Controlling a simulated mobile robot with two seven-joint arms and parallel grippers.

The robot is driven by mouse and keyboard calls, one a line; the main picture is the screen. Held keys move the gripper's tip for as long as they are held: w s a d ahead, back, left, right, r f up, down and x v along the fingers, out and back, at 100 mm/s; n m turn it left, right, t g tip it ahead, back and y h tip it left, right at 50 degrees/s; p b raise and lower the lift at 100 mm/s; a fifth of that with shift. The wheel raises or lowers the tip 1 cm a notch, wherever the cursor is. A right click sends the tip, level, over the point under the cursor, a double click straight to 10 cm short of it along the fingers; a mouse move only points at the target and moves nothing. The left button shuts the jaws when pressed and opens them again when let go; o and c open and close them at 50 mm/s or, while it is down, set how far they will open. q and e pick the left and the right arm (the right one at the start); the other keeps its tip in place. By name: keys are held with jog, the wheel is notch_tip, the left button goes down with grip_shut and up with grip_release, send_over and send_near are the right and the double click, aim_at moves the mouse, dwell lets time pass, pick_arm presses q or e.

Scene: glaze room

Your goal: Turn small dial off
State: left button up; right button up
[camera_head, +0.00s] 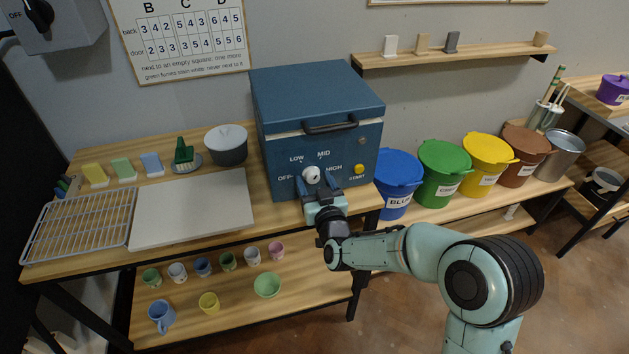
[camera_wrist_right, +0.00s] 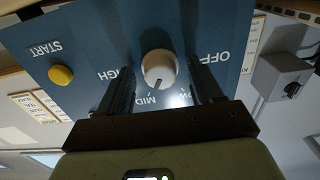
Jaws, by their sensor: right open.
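The small dial is a round white knob (camera_head: 311,174) on the front of the blue kiln box (camera_head: 315,95), among the labels OFF, LOW, MID and HIGH. In the right wrist view the knob (camera_wrist_right: 158,67) shows upside down, and its dark pointer mark is towards MID. My right gripper (camera_head: 315,187) is in front of the panel, just below the knob in the head view. In the wrist view its open fingers (camera_wrist_right: 161,72) are on either side of the knob, with gaps visible. My left gripper is not in view.
A yellow START button (camera_head: 359,169) is right of the dial. A grey wall box (camera_head: 50,25) with a dark switch marked OFF is at upper left. A white board (camera_head: 192,208) and a wire rack (camera_head: 82,225) lie on the table. Lidded buckets (camera_head: 397,180) stand right of the kiln.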

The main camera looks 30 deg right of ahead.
jog(key=shift+w, duration=0.2)
jog(key=c, duration=0.9)
